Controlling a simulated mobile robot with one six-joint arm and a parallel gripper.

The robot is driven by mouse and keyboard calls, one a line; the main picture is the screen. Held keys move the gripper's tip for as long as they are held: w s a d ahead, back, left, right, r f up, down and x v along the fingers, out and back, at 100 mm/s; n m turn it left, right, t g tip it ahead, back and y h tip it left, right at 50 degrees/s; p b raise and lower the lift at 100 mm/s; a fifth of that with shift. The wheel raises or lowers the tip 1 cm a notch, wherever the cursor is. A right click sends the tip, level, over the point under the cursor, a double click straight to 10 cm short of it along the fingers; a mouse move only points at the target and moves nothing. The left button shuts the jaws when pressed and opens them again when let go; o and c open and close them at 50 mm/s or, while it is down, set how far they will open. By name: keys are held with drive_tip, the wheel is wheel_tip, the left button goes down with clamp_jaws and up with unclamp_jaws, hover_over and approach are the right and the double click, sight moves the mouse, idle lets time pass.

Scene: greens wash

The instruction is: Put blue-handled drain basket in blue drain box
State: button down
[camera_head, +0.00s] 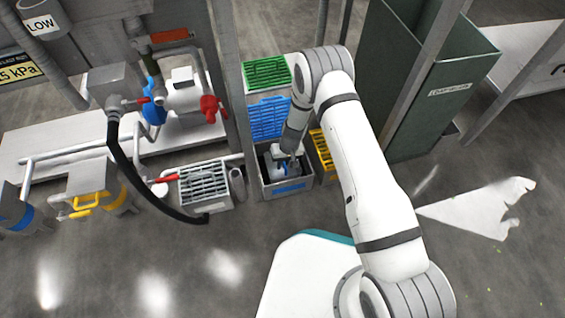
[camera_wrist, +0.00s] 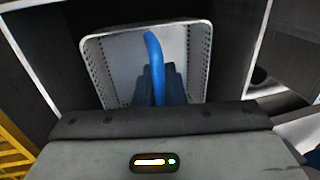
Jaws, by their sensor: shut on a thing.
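In the wrist view my gripper (camera_wrist: 160,82) is shut on the handle. The basket sits between the box's dark walls (camera_wrist: 47,45). Whether it touches the floor of the box is hidden.
A blue grate (camera_head: 269,118) stands behind the box, with a green grate (camera_head: 266,73) farther back. A yellow grate (camera_head: 322,152) is close on the right. A grey grate (camera_head: 204,184) with a red-handled tool lies left. A metal post (camera_head: 229,80) rises beside my arm.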

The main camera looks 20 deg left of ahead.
drive_tip(key=shift+f, duration=0.7)
drive_tip(key=c, duration=1.4)
unclamp_jaws()
drive_tip(key=shift+c, duration=0.2)
drive_tip(key=shift+r, duration=0.1)
wheel_tip(320, 180, up, 8)
drive_tip(key=d+p, duration=0.1)
drive_tip(key=p, duration=0.2)
drive_tip(key=shift+w+f+p, duration=0.25)
drive_tip(key=shift+w+p, duration=0.05)
